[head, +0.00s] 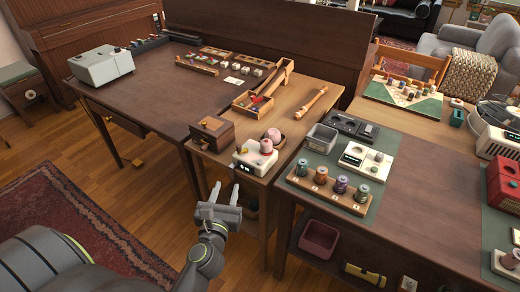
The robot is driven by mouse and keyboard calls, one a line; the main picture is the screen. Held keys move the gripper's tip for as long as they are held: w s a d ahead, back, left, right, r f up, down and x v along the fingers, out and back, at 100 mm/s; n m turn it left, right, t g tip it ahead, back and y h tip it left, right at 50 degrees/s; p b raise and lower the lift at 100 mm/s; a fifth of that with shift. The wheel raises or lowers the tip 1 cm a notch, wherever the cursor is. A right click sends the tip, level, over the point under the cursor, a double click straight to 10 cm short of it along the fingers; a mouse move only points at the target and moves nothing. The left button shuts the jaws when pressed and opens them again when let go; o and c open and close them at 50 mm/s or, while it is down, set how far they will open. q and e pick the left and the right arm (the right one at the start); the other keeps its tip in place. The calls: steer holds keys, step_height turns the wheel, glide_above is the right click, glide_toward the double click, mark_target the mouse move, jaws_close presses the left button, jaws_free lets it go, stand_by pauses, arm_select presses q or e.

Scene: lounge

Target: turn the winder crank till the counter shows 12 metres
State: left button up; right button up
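The winder looks to be the small cream-white box (254,160) near the front edge of the middle wooden table. It has a dark display on its front, too small to read. A pink, rounded piece sits on its top, and a small yellowish part shows at its top left. I cannot tell for sure which part is the crank. My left gripper (224,196) is in front of and below the winder, apart from it, off the table's edge. Its two fingers are spread with nothing between them. My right gripper is not in view.
A brown wooden box (212,133) stands left of the winder. A pink ball (273,134) lies just behind it. A rack of several spools (328,188) is at right on a green mat. Open floor lies left of my gripper.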

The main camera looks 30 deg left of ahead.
mark_target(238, 150)
arm_select(q)
steer(key=x, duration=1.6)
steer(key=shift+r, duration=0.2)
steer(key=shift+x, duration=0.8)
jaws_close()
